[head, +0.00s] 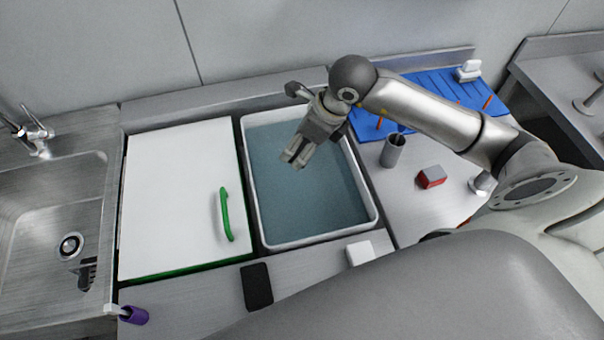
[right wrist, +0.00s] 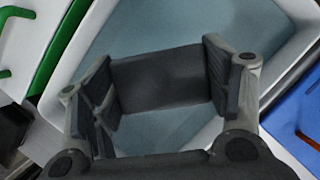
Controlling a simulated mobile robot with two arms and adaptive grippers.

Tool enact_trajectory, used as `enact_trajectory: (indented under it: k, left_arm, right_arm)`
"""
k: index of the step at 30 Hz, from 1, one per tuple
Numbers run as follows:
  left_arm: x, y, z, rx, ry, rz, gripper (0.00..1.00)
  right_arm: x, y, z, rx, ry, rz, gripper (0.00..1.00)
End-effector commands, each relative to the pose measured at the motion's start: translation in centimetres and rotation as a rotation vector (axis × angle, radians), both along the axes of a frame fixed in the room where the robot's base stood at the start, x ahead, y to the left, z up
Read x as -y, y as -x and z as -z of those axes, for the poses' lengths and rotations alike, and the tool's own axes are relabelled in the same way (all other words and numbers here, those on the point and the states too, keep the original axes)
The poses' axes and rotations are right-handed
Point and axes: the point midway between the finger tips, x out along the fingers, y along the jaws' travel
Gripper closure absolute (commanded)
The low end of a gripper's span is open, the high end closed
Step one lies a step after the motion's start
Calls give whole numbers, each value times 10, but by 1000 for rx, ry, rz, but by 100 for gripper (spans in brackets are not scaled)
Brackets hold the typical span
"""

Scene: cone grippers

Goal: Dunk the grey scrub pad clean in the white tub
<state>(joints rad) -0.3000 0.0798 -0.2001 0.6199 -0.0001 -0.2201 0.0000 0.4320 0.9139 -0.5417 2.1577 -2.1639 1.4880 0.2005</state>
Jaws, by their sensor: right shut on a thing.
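The white tub (head: 378,212) is filled with blue-grey water and sits in the counter, mid-view. My right gripper (head: 295,158) points down over the tub, inside its rim as seen from the head. In the right wrist view my gripper (right wrist: 160,85) is shut on the grey scrub pad (right wrist: 158,78), a dark flat piece spanning both fingers. The tub's water and white rim (right wrist: 292,72) show behind it. The pad is hard to make out in the head view, and I cannot tell whether it touches the water. My left gripper is not in view.
A white board with a green handle (head: 226,214) lies left of the tub, beside a sink (head: 40,225). A black slab (head: 257,287) and white block (head: 360,253) lie in front. A grey cup (head: 392,151), red-grey block (head: 431,177) and blue mat (head: 432,86) are right.

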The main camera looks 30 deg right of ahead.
Motion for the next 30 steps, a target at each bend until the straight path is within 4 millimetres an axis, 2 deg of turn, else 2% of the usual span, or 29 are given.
enact_trajectory:
  k: [13, 24, 30]
  left_arm:
    - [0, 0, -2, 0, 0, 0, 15]
    - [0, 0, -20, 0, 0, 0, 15]
    - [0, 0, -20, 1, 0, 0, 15]
  right_arm:
    - [0, 0, -3, 1, -1, 0, 42]
    - [0, 0, -37, 1, 0, 0, 42]
    - [0, 0, -40, -1, -1, 0, 42]
